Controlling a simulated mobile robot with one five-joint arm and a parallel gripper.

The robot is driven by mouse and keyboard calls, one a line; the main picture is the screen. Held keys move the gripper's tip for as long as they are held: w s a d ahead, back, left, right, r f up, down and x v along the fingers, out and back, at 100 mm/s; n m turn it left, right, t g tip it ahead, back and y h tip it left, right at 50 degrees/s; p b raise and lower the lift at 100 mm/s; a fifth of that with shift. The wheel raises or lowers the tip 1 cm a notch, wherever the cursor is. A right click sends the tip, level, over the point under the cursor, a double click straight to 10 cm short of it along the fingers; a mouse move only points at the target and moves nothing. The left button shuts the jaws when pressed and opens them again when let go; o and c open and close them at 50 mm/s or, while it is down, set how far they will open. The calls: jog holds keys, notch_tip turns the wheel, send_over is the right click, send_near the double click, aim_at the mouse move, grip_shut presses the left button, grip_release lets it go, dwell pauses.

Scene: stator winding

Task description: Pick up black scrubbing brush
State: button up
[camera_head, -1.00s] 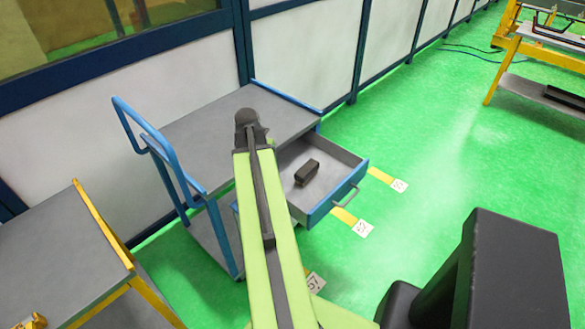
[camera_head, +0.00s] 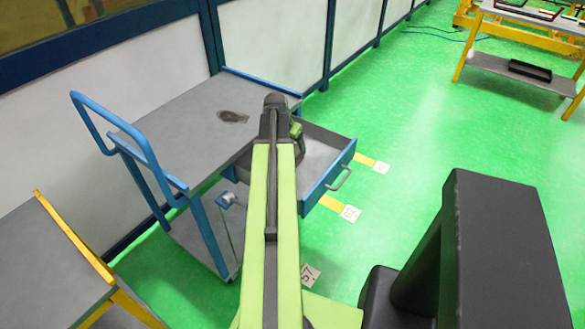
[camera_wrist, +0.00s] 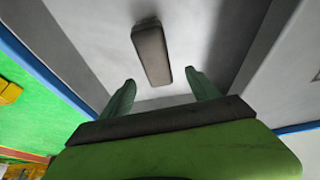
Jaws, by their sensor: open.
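The black scrubbing brush (camera_wrist: 152,53) lies in the open drawer, in the upper middle of the wrist view, as a dark rounded block. My gripper (camera_wrist: 158,84) is open, with its two green fingers apart and nothing between them but the brush's near end or just short of it; I cannot tell the height gap. In the head view the brush is hidden behind my arm. The drawer (camera_head: 343,174) is grey inside with a blue front, pulled out from the cart. My gripper's end is mostly hidden there by the arm, above the drawer's left part.
The cart's grey top (camera_head: 175,120) is beside the drawer, with a blue handle (camera_head: 82,118) and a dark oval patch (camera_head: 232,116). A grey table with yellow edges (camera_head: 40,265) stands at the lower left. Green floor (camera_head: 420,140) is clear to the right.

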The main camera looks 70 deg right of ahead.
jog(key=b+x, duration=0.2)
jog(key=x, duration=0.1)
jog(key=shift+d+f, duration=0.1)
jog(key=shift+f, duration=0.25)
jog(key=f+b, duration=0.4)
jog(key=shift+s+d+f+b, duration=0.15)
jog(key=shift+s+f+b, duration=0.15)
jog(key=shift+f+b, duration=0.1)
jog(key=shift+d+f, duration=0.2)
jog(key=shift+f, duration=0.1)
jog(key=shift+r, duration=0.2)
jog(key=shift+f, duration=0.15)
grip_shut()
